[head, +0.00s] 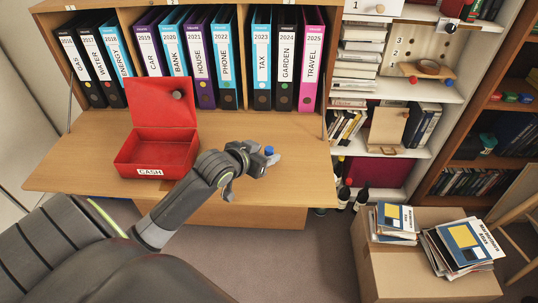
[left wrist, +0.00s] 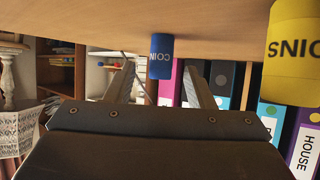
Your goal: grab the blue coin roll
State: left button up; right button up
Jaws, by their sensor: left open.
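The blue coin roll (left wrist: 161,57) stands upright on the desk. In the left wrist view, which is upside down, it shows between the two fingertips and beyond them. In the head view only its blue top (head: 269,150) shows past my left gripper (head: 272,158). My left gripper (left wrist: 158,78) is open with nothing in its jaws, low over the right part of the desk. I cannot tell the exact gap to the roll. My right gripper is in neither view.
A yellow coin roll (left wrist: 292,45) stands to the side in the left wrist view. An open red cash box (head: 155,150) sits on the desk (head: 75,165). Binders (head: 262,60) line the back. A cardboard box (head: 405,270) with books is at the right.

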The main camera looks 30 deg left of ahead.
aim_at(266, 152)
pick_arm(q)
jog(key=x, duration=0.3)
jog(key=shift+w, duration=0.1)
grip_shut()
